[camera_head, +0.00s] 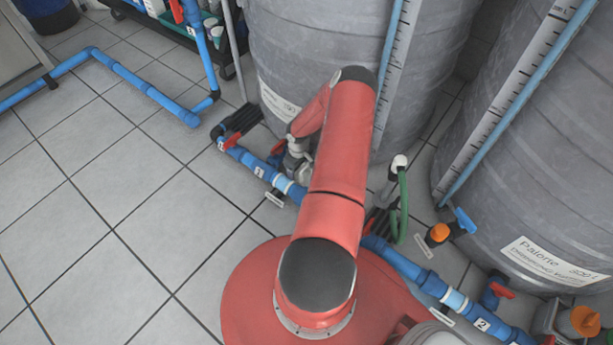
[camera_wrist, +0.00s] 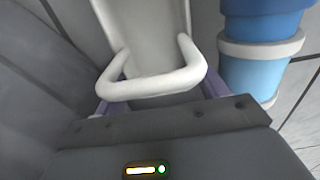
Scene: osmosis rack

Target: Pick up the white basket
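In the wrist view, a white piece with a rounded, U-shaped loop (camera_wrist: 150,86) lies just ahead of my gripper (camera_wrist: 160,98). I cannot tell for sure whether it is the white basket, since no whole basket shows in either view. The purple-grey fingers of my gripper stand wide apart, one at each side of the loop. I cannot tell whether they touch it. In the head view, my red arm reaches forward over the floor and hides most of my gripper, close to the blue pipe and the large tank.
A blue pipe (camera_head: 262,170) with valves runs along the floor below two large grey tanks (camera_head: 300,50) (camera_head: 535,140). A blue pipe with a white collar (camera_wrist: 262,48) stands close on the right in the wrist view.

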